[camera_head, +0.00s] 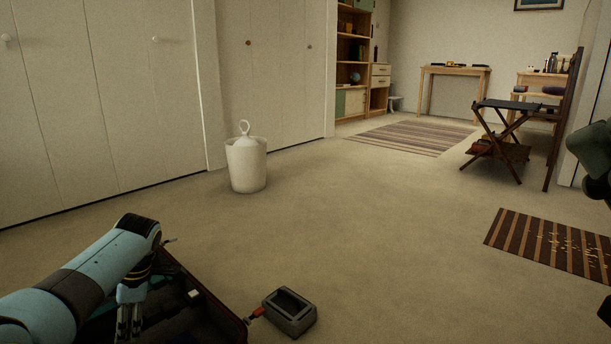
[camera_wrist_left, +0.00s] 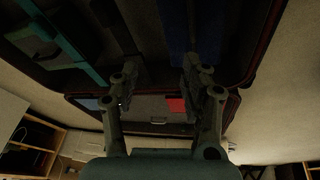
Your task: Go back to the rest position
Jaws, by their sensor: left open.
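My left arm comes in from the lower left in the head view, bent down at the wrist. My left gripper (camera_head: 130,322) points down over the open dark suitcase (camera_head: 215,300), which lies on the floor at the bottom edge and is partly hidden by the arm. In the left wrist view the two fingers of the left gripper (camera_wrist_left: 160,88) stand apart with nothing between them. Behind them the dark suitcase interior shows, with a teal strip (camera_wrist_left: 75,50) and a red patch (camera_wrist_left: 176,105).
A grey open-topped box (camera_head: 290,312) with a red tag (camera_head: 257,313) sits just right of the suitcase. A white lidded bin (camera_head: 246,165) stands near the closet doors. A striped mat (camera_head: 552,243) and folding stand (camera_head: 500,135) are at right. The middle floor is clear.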

